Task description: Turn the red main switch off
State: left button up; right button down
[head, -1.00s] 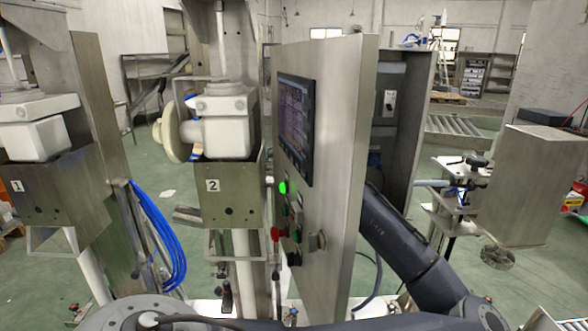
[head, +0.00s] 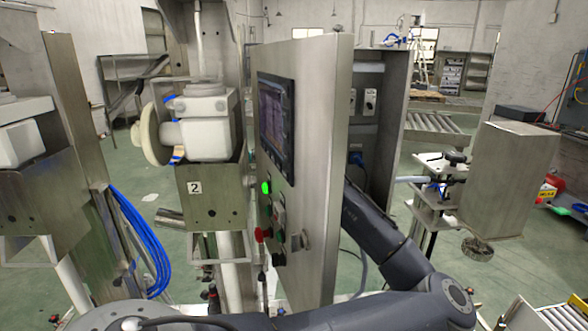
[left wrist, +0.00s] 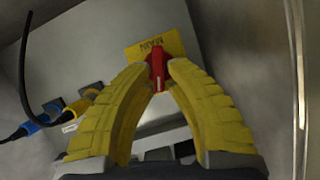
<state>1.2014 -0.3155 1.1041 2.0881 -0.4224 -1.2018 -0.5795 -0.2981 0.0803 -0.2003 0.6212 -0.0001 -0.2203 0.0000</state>
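The red main switch (left wrist: 158,72) sits on a yellow plate (left wrist: 152,48) on a grey wall in the left wrist view. Its handle stands about upright in the picture. My left gripper (left wrist: 160,68) has yellow fingers with their tips closed in on both sides of the handle; no clear gap shows at the tips. In the head view my left arm reaches behind the open steel door (head: 318,170), which hides the gripper and the switch. My right gripper is in neither view.
The door carries a screen (head: 276,125) and buttons, one a lit green light (head: 266,188). The open cabinet (head: 388,120) stands behind it. Blue-plugged cables (left wrist: 40,117) lie left of the fingers. A steel box (head: 515,180) stands at the right.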

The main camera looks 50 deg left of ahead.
pick_arm(q)
grip_shut()
jog(key=shift+s+a+n+t+h, duration=0.15)
jog(key=shift+n+t+h, duration=0.35)
jog(key=shift+n, duration=0.5)
jog(key=shift+o, duration=2.4)
grip_release()
